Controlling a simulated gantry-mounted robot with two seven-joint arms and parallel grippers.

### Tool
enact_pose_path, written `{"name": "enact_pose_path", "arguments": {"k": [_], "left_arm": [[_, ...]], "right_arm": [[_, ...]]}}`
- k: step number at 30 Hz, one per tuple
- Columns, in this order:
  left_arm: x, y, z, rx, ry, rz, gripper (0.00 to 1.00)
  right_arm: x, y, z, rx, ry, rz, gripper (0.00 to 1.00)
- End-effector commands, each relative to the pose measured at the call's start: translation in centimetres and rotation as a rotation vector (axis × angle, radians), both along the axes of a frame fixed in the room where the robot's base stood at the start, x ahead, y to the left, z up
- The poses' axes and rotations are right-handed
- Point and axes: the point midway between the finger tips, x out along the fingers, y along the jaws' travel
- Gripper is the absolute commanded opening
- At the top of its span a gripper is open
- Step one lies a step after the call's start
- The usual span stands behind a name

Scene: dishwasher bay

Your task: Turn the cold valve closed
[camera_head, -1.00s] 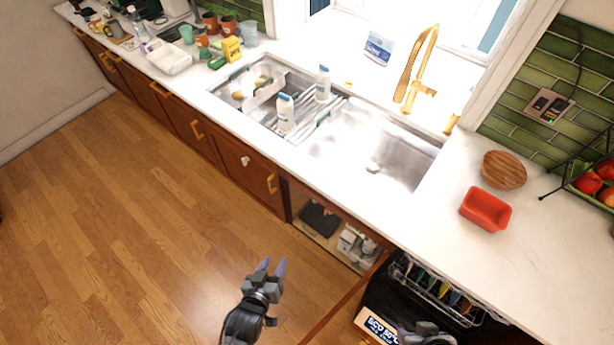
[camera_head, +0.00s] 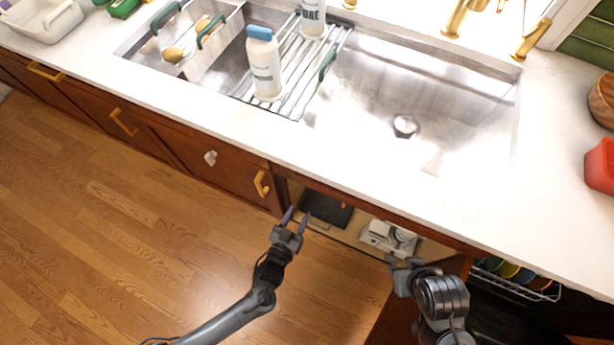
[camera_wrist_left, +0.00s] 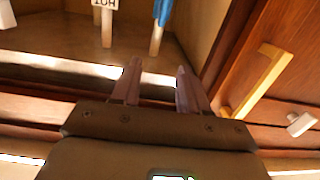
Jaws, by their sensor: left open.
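My left gripper (camera_head: 296,218) is open and empty at the open cabinet under the sink, with its fingers pointing in. In the left wrist view its two fingers (camera_wrist_left: 158,85) are apart with nothing between them. Beyond them, at the top edge, is a blue piece (camera_wrist_left: 163,12) on a pale stem, possibly the cold valve; it is cut off by the frame. The head view does not show the valves. My right gripper (camera_head: 394,264) is by the cabinet's right side; its jaw opening is unclear.
The counter edge and sink (camera_head: 405,90) overhang the cabinet. A closed drawer front with a gold handle (camera_head: 262,184) adjoins the opening on the left. Inside the cabinet are a dark flat item (camera_head: 327,208) and white items (camera_head: 388,238). The dish rack (camera_head: 515,275) is at right.

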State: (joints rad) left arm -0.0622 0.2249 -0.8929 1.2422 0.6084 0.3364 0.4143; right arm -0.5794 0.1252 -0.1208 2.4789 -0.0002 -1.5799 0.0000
Motion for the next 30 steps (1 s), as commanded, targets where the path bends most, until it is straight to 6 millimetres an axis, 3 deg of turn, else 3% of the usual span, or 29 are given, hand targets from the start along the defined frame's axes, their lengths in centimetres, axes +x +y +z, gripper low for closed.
{"name": "enact_pose_path", "arguments": {"k": [1, 7, 17, 30], "left_arm": [[0.6, -0.3, -2.5, 0.005, -0.013, -0.012, 0.44], [2.7, -0.6, -4.1, 0.010, -0.056, -0.025, 0.44], [5.1, -0.9, -4.2, 0.011, -0.079, -0.024, 0.44], [11.4, -3.3, -4.3, 0.011, -0.080, -0.024, 0.44]], "right_arm": [[0.0, 0.0, -2.9, 0.001, 0.000, -0.001, 0.43], [0.0, 0.1, -6.2, 0.004, 0.001, -0.004, 0.43], [-0.1, 0.0, -7.8, 0.003, 0.002, -0.004, 0.43], [0.1, 0.1, -10.2, 0.004, -0.002, -0.004, 0.43]]}}
